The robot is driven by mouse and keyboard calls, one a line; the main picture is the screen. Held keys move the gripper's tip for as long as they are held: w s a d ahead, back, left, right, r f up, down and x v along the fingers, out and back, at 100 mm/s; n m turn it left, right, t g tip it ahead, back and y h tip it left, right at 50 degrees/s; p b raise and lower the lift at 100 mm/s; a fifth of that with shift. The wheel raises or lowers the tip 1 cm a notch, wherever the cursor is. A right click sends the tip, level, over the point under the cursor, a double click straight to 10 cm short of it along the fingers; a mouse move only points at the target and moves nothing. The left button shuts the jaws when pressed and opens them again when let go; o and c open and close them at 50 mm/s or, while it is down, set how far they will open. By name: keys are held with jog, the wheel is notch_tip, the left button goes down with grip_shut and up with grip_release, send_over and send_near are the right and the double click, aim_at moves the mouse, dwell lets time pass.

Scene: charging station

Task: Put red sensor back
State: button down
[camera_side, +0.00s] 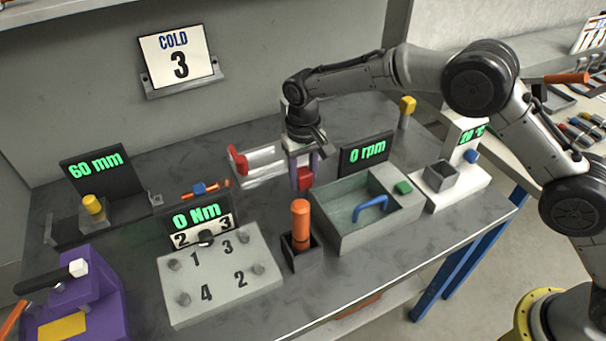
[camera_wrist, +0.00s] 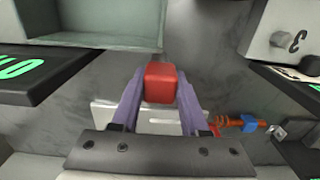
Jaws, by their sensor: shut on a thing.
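The red sensor (camera_side: 304,180) is a small red block between the purple fingers of my gripper (camera_side: 304,172). In the wrist view, the red sensor (camera_wrist: 161,82) sits between the fingertips (camera_wrist: 160,98), which are shut on it. It appears held above the table, though the exact gap is hard to tell. A pale plate-like fixture (camera_side: 262,166) lies just left of my gripper, with a red end piece (camera_side: 237,160) at its left. In the wrist view the pale fixture (camera_wrist: 158,127) shows beneath the fingers, partly hidden by them and the gripper body.
A grey open bin (camera_side: 335,235) with a blue handle stands front right. An orange-handled tool (camera_side: 300,220) stands upright in a dark holder in front. The 0 rpm display (camera_side: 365,152) is close on the right. A numbered bolt plate (camera_side: 220,277) and 0 Nm display (camera_side: 197,218) are front left.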

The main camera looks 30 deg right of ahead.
jog(key=shift+c, duration=2.1)
grip_release()
jog(key=shift+f, duration=0.1)
notch_tip(320, 180, up, 12)
jog(key=shift+r, duration=0.2)
